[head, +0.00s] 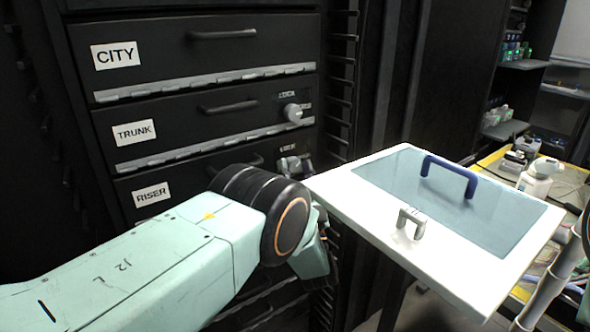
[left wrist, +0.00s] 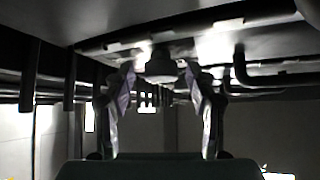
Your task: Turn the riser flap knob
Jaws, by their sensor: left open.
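The riser flap (head: 210,160) is the black panel labelled RISER, below the TRUNK flap. The two fingers are spread on either side of the knob, with gaps visible. I cannot tell whether either one touches it. In the head view my left wrist hides the lower part of the flap. My right gripper is not in view.
The TRUNK flap (head: 190,118) has its own knob (head: 292,112), above the riser one. The CITY flap (head: 200,55) is higher. A white-framed panel (head: 470,282) with a blue handle (head: 447,172) stands right of the rack. A cluttered yellow bench (head: 492,160) lies beyond.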

